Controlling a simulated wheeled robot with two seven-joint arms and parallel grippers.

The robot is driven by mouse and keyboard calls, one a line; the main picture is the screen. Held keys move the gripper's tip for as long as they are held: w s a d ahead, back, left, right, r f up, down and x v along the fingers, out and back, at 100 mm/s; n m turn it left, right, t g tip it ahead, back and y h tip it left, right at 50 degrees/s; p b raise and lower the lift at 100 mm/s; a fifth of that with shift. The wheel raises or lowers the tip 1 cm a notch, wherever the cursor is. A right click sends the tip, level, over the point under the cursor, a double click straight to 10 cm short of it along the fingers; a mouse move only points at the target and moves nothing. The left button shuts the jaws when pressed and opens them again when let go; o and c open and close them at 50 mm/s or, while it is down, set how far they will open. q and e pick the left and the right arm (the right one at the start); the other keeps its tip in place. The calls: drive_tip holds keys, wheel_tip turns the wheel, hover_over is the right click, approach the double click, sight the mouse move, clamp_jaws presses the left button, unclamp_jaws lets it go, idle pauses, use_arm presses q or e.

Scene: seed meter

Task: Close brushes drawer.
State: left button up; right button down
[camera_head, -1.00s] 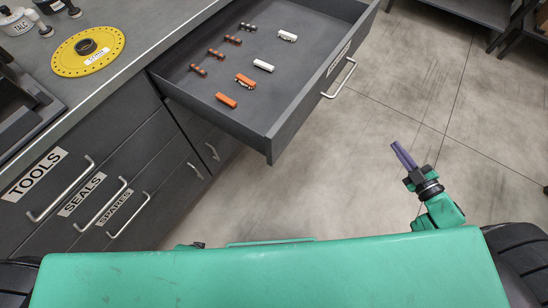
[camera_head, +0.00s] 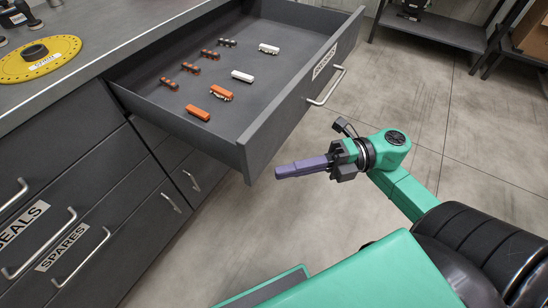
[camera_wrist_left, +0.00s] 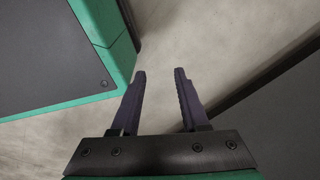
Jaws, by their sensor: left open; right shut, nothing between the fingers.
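The open drawer (camera_head: 243,148) sticks out from the grey cabinet in the head view, with a silver handle (camera_head: 328,88) and a white label (camera_head: 325,62) on its front that I cannot read at this angle. Orange, white and dark brush-like pieces lie inside it, such as an orange one (camera_head: 197,112). My right gripper (camera_head: 278,172) is shut and empty, pointing left, just outside the drawer's near front corner with a small gap in the picture. My left gripper (camera_wrist_left: 160,72) shows only in the left wrist view, open and empty above the floor.
Shut drawers labelled SEALS and SPARES (camera_head: 62,248) lie below the counter at left. A yellow seed plate (camera_head: 38,60) sits on the counter. A dark shelf (camera_head: 440,35) stands at the back. The floor (camera_head: 420,120) right of the drawer is clear.

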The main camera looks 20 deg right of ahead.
drive_tip(key=shift+w+a, duration=0.5)
drive_tip(key=shift+w, duration=0.3)
drive_tip(key=shift+w+a, duration=0.45)
drive_tip(key=shift+w, duration=0.35)
